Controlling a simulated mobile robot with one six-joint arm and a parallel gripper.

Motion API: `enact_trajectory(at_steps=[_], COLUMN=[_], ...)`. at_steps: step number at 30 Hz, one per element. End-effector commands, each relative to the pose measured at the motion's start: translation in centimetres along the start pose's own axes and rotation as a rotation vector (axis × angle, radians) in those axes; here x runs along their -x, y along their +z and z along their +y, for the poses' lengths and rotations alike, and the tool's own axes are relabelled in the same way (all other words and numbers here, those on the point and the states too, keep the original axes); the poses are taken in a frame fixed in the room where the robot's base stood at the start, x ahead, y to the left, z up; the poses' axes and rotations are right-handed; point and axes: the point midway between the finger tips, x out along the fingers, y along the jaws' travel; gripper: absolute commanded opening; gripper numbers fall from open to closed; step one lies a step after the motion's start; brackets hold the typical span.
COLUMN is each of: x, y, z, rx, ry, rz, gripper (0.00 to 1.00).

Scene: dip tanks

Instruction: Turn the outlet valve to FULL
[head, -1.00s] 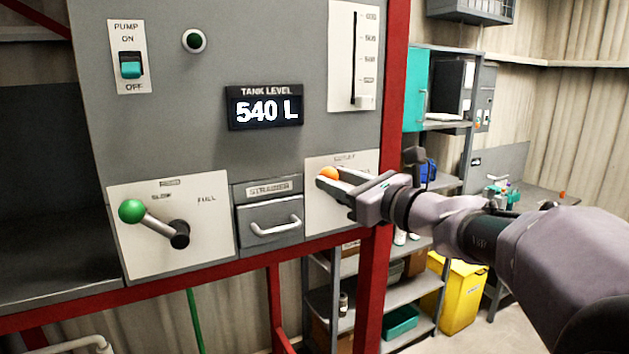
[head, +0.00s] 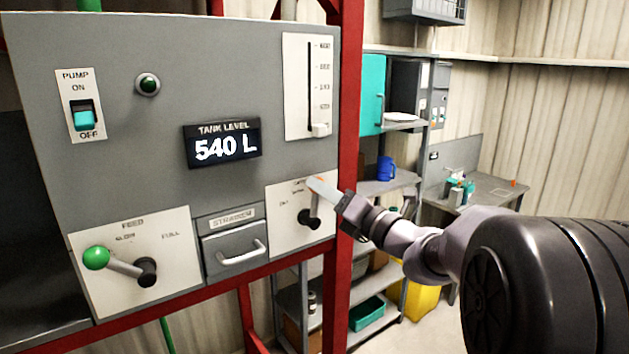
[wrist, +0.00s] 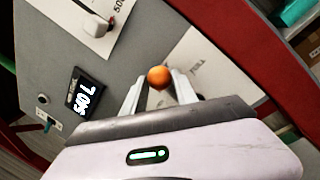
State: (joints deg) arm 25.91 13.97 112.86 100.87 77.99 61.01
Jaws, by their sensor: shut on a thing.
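The outlet valve's lever (head: 315,206) rises from its dark pivot (head: 309,220) on a white plate (head: 285,240) at the panel's lower right. It points up, leaning slightly right. My gripper (head: 320,185) is shut on the orange knob at the lever's end; the fingers hide most of the knob in the head view. The plate's other labels are partly covered or too small to read surely.
The feed lever's green knob (head: 96,257) is at the lower left. The strainer drawer (head: 234,240) is left of the outlet plate. The display (head: 222,144) reads 540 L. The pump switch (head: 84,118) is at upper left. A red post (head: 348,120) stands close right of the panel.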

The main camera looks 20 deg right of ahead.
Motion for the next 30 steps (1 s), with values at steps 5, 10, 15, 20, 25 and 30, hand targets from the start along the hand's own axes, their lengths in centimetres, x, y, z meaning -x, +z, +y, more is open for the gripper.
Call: enact_trajectory(at_steps=[5, 10, 15, 20, 25, 30], x=[0.1, 0.3, 0.5, 0.7, 0.8, 0.8], y=[0.8, 1.0, 1.1, 0.9, 0.7, 0.5], z=[-1.0, -2.1, -3.0, -3.6, -4.1, -4.4], rx=[-0.163, -0.314, -0.444, -0.54, -0.611, -0.653], ry=[-0.011, -0.017, -0.021, -0.024, -0.027, -0.028], rz=[-0.026, -0.056, -0.083, -0.101, -0.116, -0.124], gripper=[0.0, 0.0, 0.0, 0.0, 0.0, 0.0])
